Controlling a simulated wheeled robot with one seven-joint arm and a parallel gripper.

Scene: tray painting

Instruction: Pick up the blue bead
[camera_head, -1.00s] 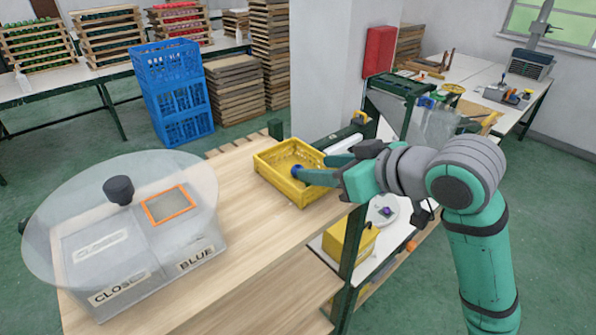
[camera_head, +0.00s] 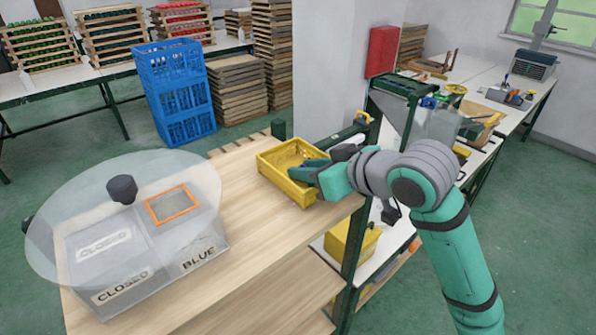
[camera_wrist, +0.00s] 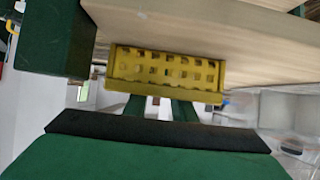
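The yellow crate (camera_head: 283,190) stands on the wooden table's right end in the head view. My gripper (camera_head: 300,169) reaches over its right wall, with its fingertips inside or just above the crate. The blue bead does not show in either current view; my fingers or the crate wall may hide it. In the wrist view, the crate's slotted wall (camera_wrist: 165,72) hides the ends of my two green fingers. A gap shows between the fingers, but I cannot tell whether they hold anything.
The tabletop between box and crate is clear. A green shelf post (camera_head: 350,255) stands below my arm.

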